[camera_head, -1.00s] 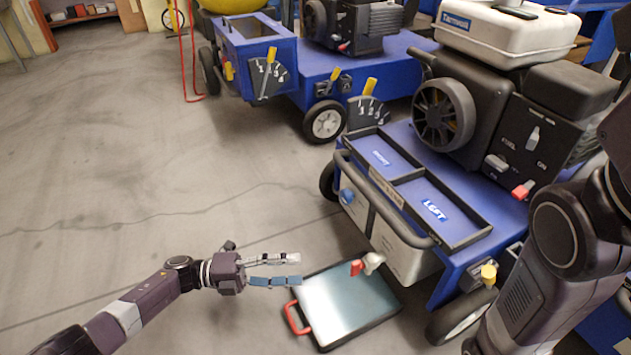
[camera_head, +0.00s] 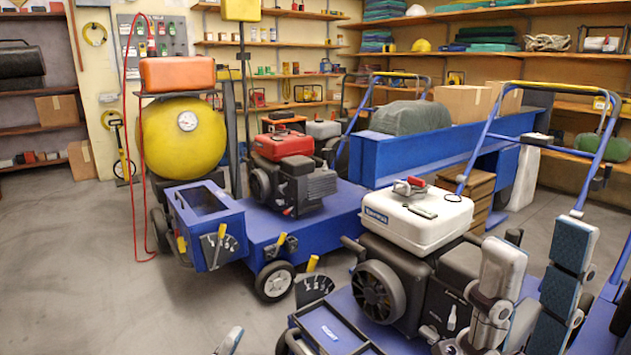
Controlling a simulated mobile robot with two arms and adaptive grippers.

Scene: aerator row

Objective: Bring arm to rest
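My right gripper (camera_head: 537,240) stands at the lower right with its fingers pointing up. The two grey padded fingers are apart, with nothing seen between them. It shows in front of the aerator machine with the white tank (camera_head: 408,222). Of my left gripper only a fingertip (camera_head: 230,341) shows at the bottom edge; the rest is out of view, so its opening cannot be judged.
A second blue machine with a red-topped engine (camera_head: 285,146) stands behind, beside a yellow round tank (camera_head: 183,138). A blue trough (camera_head: 440,148) lies farther back. Shelves (camera_head: 270,43) line the back wall. Bare floor (camera_head: 90,270) is free at left.

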